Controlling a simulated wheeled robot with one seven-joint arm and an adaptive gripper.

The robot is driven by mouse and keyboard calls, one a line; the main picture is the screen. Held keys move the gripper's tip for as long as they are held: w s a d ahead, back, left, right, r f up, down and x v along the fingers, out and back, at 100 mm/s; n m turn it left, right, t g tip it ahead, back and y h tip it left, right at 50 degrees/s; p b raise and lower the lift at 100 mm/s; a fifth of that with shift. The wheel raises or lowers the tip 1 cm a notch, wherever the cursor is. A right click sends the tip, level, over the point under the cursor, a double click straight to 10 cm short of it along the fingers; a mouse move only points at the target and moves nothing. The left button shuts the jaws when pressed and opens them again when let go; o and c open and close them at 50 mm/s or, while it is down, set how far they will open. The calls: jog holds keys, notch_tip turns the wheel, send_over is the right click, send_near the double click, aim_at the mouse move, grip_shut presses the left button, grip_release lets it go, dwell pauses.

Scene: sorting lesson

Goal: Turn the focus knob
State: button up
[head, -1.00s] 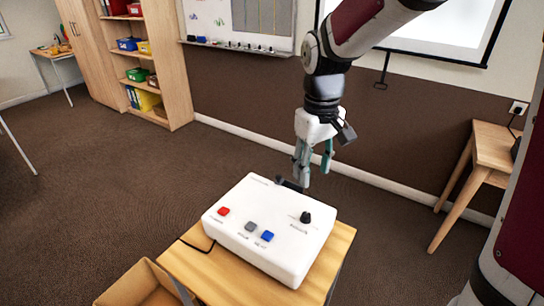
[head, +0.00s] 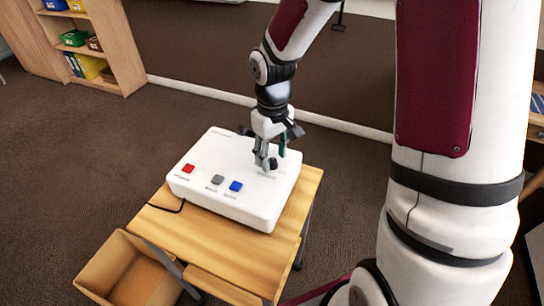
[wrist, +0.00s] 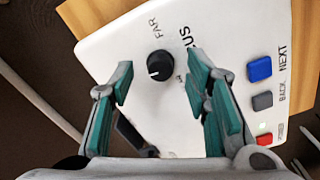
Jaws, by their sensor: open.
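The focus knob (wrist: 160,65) is a black round dial with a white pointer line on the white control box (wrist: 120,50). In the wrist view it sits beyond and between my open fingers, apart from both, with "FAR" and part of "FOCUS" lettered near it. In the head view the white box (head: 208,188) lies on a small wooden table. My gripper (wrist: 165,95) has teal pads and holds nothing.
The box also carries a red button (head: 188,169), a grey button (head: 217,180) and a blue button (head: 236,186). The wooden table (head: 250,245) has a cardboard box (head: 105,262) at its front left. A shelf (head: 120,60) stands against the back wall.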

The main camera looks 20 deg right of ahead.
jog(key=shift+f, duration=0.5)
grip_shut()
jog(key=shift+s+r+n+p, duration=0.1)
jog(key=shift+r+n+p, duration=0.05)
jog(key=shift+n+p, duration=0.75)
jog(key=shift+n, duration=0.6)
grip_release()
